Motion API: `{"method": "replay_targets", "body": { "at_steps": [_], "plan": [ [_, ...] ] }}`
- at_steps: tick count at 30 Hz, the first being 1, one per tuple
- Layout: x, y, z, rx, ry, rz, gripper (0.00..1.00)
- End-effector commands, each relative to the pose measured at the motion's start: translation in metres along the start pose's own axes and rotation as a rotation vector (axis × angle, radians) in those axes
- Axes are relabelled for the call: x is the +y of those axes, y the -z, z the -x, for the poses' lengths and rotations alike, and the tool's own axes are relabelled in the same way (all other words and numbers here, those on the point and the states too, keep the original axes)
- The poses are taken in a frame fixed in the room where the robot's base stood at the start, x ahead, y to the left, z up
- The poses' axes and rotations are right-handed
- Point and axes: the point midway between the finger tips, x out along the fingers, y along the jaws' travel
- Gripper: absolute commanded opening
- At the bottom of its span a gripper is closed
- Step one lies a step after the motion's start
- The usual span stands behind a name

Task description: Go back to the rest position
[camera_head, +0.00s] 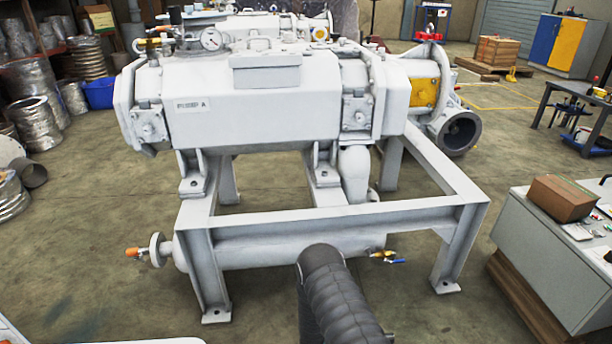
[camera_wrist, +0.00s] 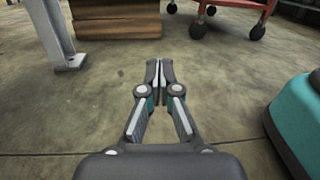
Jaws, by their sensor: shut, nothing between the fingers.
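My gripper (camera_wrist: 159,68) shows in the wrist view, pointing away over the bare floor. Its two fingers meet at the tips and hold nothing. The gripper does not show in the head view. The white screw vacuum machine (camera_head: 245,105) stands on a white steel frame (camera_head: 330,217) in the middle of the head view. It has a round gauge on top and a yellow plate at its right end. A dark ribbed part (camera_head: 340,297), which may be mine, rises at the bottom of the head view in front of the frame.
A brown box (camera_head: 562,198) sits on a grey cabinet (camera_head: 545,255) at right. In the wrist view, a steel foot (camera_wrist: 66,58), wooden blocks (camera_wrist: 115,25) and a red wheeled cart (camera_wrist: 235,8) stand ahead. A teal and dark body (camera_wrist: 295,115) is close at right.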

Motion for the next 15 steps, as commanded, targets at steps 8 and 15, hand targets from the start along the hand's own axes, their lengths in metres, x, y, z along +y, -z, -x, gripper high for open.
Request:
{"method": "replay_targets", "body": {
  "at_steps": [8, 15],
  "plan": [
    [-0.032, -0.042, 0.005, 0.197, 0.216, -0.095, 0.00],
    [-0.058, -0.094, 0.020, 0.396, 0.420, -0.241, 0.00]
  ]
}}
